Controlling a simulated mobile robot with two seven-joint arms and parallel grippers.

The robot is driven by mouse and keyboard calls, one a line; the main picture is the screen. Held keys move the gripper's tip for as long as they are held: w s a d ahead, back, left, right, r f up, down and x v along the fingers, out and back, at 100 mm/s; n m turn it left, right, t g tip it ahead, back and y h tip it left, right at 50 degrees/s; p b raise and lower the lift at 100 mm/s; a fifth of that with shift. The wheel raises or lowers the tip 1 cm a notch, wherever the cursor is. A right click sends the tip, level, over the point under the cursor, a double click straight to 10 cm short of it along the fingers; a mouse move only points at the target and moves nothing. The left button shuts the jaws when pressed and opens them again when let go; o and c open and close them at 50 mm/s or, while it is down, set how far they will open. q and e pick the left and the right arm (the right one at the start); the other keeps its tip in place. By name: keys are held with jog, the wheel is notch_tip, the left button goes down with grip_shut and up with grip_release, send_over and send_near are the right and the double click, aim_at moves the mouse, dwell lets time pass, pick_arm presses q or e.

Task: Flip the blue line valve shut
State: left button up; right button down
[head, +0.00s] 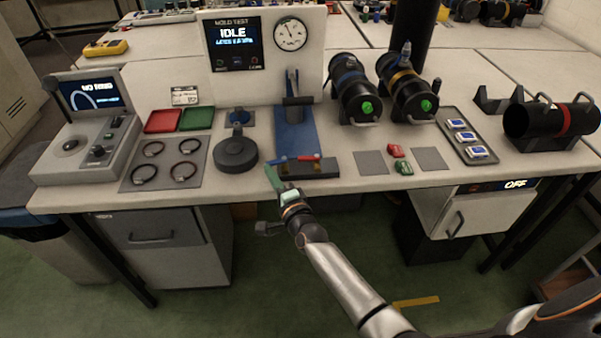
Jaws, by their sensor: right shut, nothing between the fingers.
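The valve block (318,169) is a dark bar at the front edge of the bench, in the middle of the head view. A blue lever (279,160) lies at its left and points left. A red lever (308,157) lies beside it on the right. My right gripper (271,174) is shut and empty at the bench's front edge, just below and left of the blue lever. I cannot tell whether it touches the lever. My left gripper is not in view.
A round black disc (236,155) stands left of the valve block. A blue press stand (295,130) rises behind it. Grey pads (371,163) and small red and green blocks (396,151) (404,168) lie right.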

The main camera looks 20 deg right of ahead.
jog(key=shift+s, duration=0.1)
jog(key=s, duration=1.2)
jog(key=shift+s+d+p, duration=0.15)
jog(key=shift+d+p, duration=0.2)
jog(key=shift+p, duration=0.05)
